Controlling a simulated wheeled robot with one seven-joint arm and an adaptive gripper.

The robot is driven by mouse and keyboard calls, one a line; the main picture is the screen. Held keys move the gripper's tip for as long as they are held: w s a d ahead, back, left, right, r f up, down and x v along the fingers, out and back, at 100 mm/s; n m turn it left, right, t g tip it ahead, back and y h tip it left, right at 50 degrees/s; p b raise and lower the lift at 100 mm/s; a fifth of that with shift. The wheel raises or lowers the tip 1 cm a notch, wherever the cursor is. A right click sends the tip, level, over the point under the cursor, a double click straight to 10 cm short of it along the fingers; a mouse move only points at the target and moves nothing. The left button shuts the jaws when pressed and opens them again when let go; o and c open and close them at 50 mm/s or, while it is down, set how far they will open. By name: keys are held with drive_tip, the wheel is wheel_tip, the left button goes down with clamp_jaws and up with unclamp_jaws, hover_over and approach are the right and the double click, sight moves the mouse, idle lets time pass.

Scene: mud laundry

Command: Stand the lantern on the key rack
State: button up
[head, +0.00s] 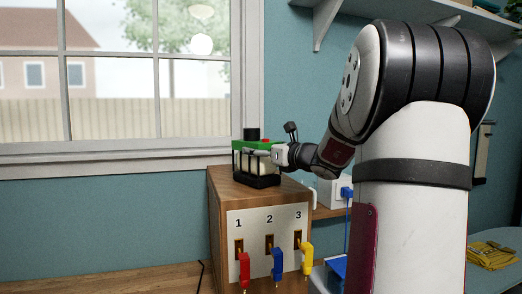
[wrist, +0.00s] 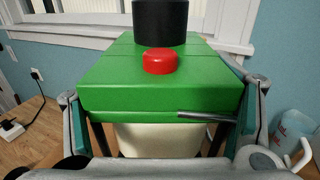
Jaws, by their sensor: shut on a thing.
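The lantern (head: 270,168) has a green top, a black cap, a red button, a cream body and a black base. It is upright on the top of the key rack (head: 222,180), and its base appears to touch the wood. The key rack is a wooden box with a plate numbered 1, 2 and 3 and red, blue and yellow keys in front. My gripper (head: 262,153) is shut on the lantern's green top from the right. In the wrist view the lantern (wrist: 160,85) fills the space between the two fingers, and its base is hidden.
A window (head: 130,80) is behind the rack. A wooden counter (head: 130,280) runs to the left. A white plug (wrist: 12,128) lies at the left. A yellow cloth (head: 492,256) lies at far right.

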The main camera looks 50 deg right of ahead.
drive_tip(key=o, duration=1.8)
drive_tip(key=shift+f, duration=0.1)
drive_tip(key=shift+s, duration=0.15)
drive_tip(key=s+a, duration=0.2)
drive_tip(key=s, duration=0.9)
drive_tip(key=shift+s, duration=0.3)
